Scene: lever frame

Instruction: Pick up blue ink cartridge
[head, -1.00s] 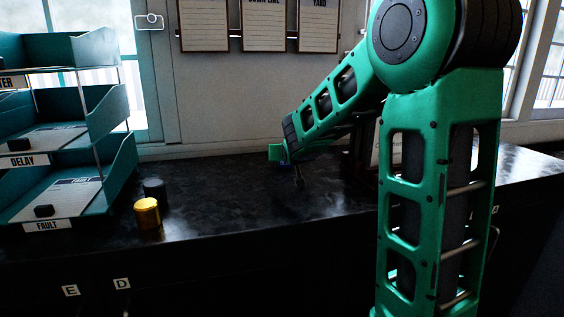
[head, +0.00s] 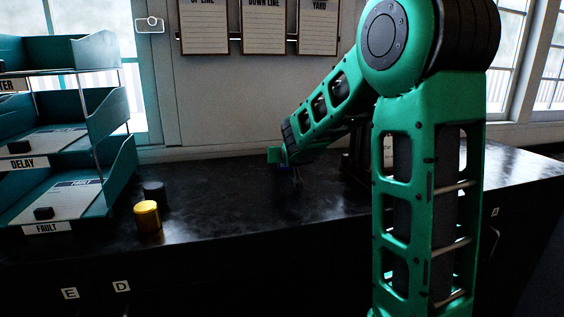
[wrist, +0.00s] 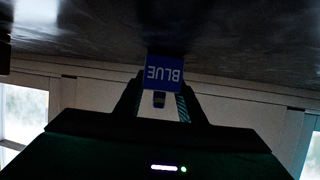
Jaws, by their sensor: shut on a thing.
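The blue ink cartridge (wrist: 165,72) is a blue block marked "BLUE", seen upside down in the wrist view. It sits between the two dark fingers of my gripper (wrist: 159,94), which is shut on it. The dark counter surface is just beyond the cartridge; I cannot tell whether they touch. In the head view my gripper (head: 297,177) points down over the back middle of the counter, small and dark. The cartridge is not clear there.
A yellow-topped pot (head: 147,216) and a dark pot (head: 154,191) stand on the black counter (head: 235,200) at left. Teal stacked trays (head: 121,161) stand beside them. A dark upright object behind my arm is mostly hidden. The counter between pots and gripper is clear.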

